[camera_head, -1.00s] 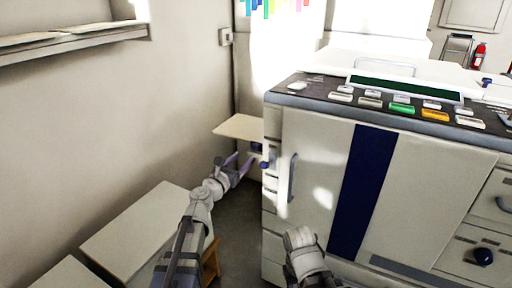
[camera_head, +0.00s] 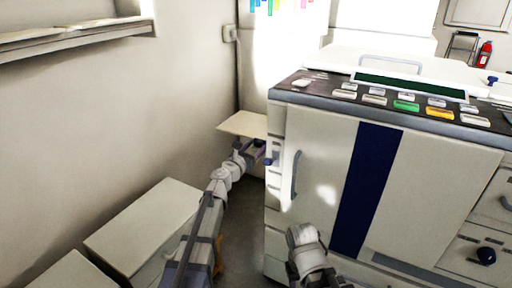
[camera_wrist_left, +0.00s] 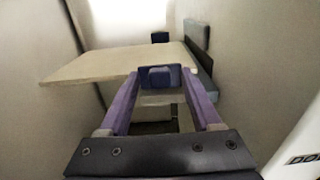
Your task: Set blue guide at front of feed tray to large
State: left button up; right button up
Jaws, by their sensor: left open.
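The feed tray (camera_head: 242,124) is a pale flat board sticking out from the left side of the white machine; it also shows in the left wrist view (camera_wrist_left: 100,67). The blue guide (camera_wrist_left: 160,77) is a small dark blue block at the tray's near edge. My left gripper (camera_head: 256,150) is at this edge, and its purple fingers (camera_wrist_left: 160,84) are open on either side of the blue guide. I cannot tell whether they touch it. In the head view the gripper hides most of the guide. Part of my right arm shows low in the middle, without its fingers.
The white machine (camera_head: 418,190) with a blue stripe and button panel fills the right side. Another dark blue block (camera_wrist_left: 160,37) stands at the tray's far side. A pale cabinet (camera_head: 150,222) stands along the left wall. A narrow floor gap lies between cabinet and machine.

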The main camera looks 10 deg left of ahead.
pick_arm(q)
jog(key=shift+c, duration=0.3)
grip_shut()
dwell(1.0)
